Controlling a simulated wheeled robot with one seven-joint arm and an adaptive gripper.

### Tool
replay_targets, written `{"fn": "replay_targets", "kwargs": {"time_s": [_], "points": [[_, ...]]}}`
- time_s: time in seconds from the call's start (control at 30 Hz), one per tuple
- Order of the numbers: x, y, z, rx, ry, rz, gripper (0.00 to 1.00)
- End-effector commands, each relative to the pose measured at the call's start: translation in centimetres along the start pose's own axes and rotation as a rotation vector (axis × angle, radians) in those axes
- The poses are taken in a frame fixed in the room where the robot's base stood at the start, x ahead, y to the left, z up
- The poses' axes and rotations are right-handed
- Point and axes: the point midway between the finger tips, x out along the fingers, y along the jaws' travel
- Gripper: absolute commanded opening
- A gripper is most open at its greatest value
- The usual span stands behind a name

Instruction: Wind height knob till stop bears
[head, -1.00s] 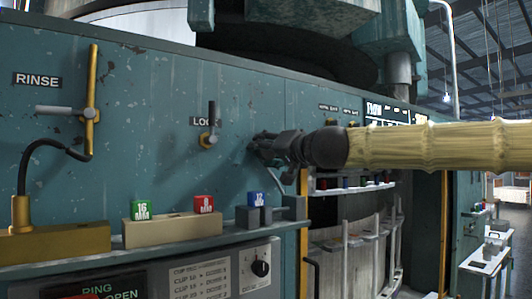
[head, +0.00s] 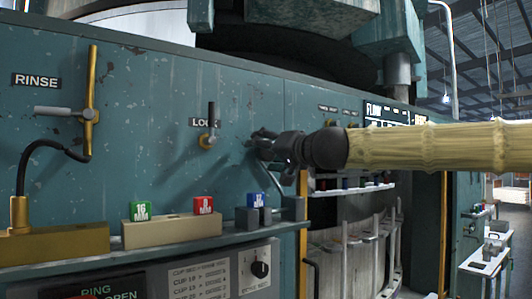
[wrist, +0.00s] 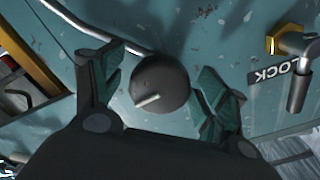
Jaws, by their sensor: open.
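The height knob, a dark round knob (wrist: 160,82) with a pale line on its face, sits on the teal panel in the wrist view. My gripper (wrist: 165,92) is open, with one finger on either side of the knob. The left finger stands a little apart from it; whether the right finger touches it I cannot tell. In the head view my gripper (head: 262,147) is close to the panel, right of the LOCK lever, and hides the knob. The stop is not clearly identifiable in either view.
The LOCK lever (head: 209,130) stands on the panel left of my gripper; it also shows in the wrist view (wrist: 298,68). A ledge (head: 180,236) below holds green, red and blue blocks. A RINSE lever (head: 88,110) is at far left. An open bay lies to the lower right.

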Motion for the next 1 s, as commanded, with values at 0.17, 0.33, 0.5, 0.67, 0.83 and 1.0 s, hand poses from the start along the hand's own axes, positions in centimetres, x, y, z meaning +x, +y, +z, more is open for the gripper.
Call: {"fn": "replay_targets", "kwargs": {"time_s": [0.17, 0.33, 0.5, 0.67, 0.83, 1.0], "points": [[-1.5, 0.0, -0.1, -0.001, 0.001, -0.001, 0.74], [-3.9, -0.1, -0.1, -0.001, 0.002, -0.001, 0.74], [-6.3, 0.0, -0.1, -0.001, 0.002, 0.000, 0.74], [-8.4, 0.0, -0.2, -0.002, 0.003, -0.001, 0.74], [-10.2, 0.0, -0.1, 0.000, 0.002, -0.001, 0.74], [-11.4, 0.1, -0.1, 0.000, 0.001, 0.000, 0.74]]}}
